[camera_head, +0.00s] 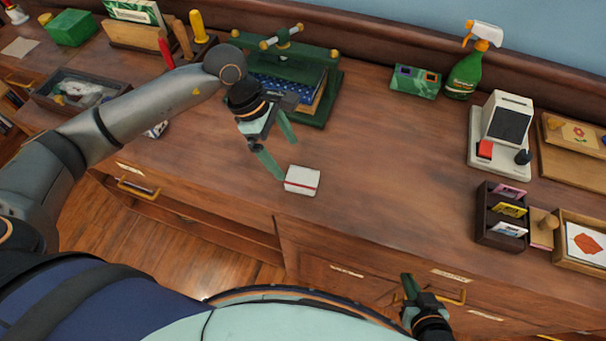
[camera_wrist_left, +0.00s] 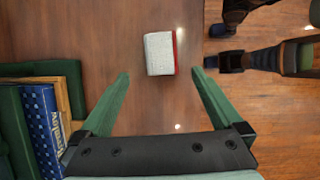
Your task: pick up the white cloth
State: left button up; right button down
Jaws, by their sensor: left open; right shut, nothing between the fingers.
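The white cloth (camera_head: 302,181) is a small folded block with a red stripe, lying on the wooden counter near its front edge. It also shows in the left wrist view (camera_wrist_left: 159,53), just beyond the fingertips and between their lines. My left gripper (camera_head: 284,162) is open and empty, its green fingers pointing down beside the cloth, apart from it as far as I can tell. It shows in the left wrist view (camera_wrist_left: 160,76) with fingers spread wide. My right gripper (camera_head: 409,286) is shut and empty, low by the drawer fronts.
A green book press (camera_head: 322,108) holding books stands behind my left gripper. A dark tray (camera_head: 52,102) is at the left. A spray bottle (camera_head: 464,76), a card reader (camera_head: 490,165) and a dark card holder (camera_head: 481,222) stand at the right. The counter's middle is clear.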

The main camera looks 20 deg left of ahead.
aim_at(302, 176)
pick_arm(q)
jog(key=x, duration=0.3)
jog(key=shift+d+f, duration=0.2)
jog(key=shift+f, duration=0.05)
jog(key=shift+d+p+x, duration=0.15)
jog(key=shift+p+x, duration=0.25)
jog(key=shift+x, duration=0.95)
jog(key=shift+d+p+x, duration=0.1)
jog(key=shift+p+x, duration=0.25)
jog(key=shift+x, duration=1)
jog(key=shift+r, duration=0.1)
jog(key=shift+c, duration=0.2)
jog(key=c, duration=1.4)
